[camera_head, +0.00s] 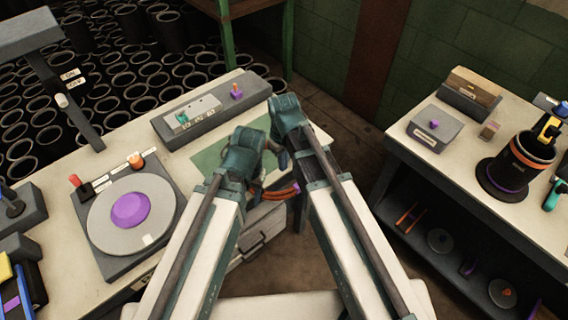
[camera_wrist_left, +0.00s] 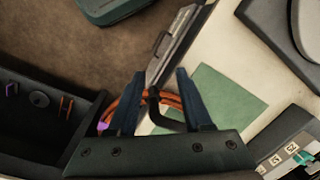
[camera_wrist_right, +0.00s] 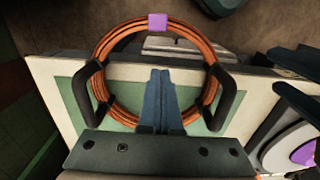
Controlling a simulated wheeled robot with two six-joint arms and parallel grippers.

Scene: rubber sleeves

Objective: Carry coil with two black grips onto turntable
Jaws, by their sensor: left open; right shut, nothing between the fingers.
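The orange coil with two black grips (camera_wrist_right: 205,50) shows whole in the right wrist view, with a purple tag at its top; in the head view only an arc (camera_head: 280,193) shows past my left gripper. My left gripper (camera_head: 266,160) is open; in the left wrist view its fingers (camera_wrist_left: 160,88) stand either side of a black grip (camera_wrist_left: 153,108). My right gripper (camera_wrist_right: 160,78) is shut and empty, its fingertips appearing within the ring, between the left grip (camera_wrist_right: 83,92) and right grip (camera_wrist_right: 228,98). The turntable (camera_head: 105,220), with a purple hub, stands at the left.
The coil appears over the green mat (camera_head: 205,157) near the table's edge. A grey panel (camera_head: 205,110) lies behind it. A lever post (camera_head: 75,100) stands behind the turntable. A second table (camera_head: 410,150) with a black pot is at the right, across a gap.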

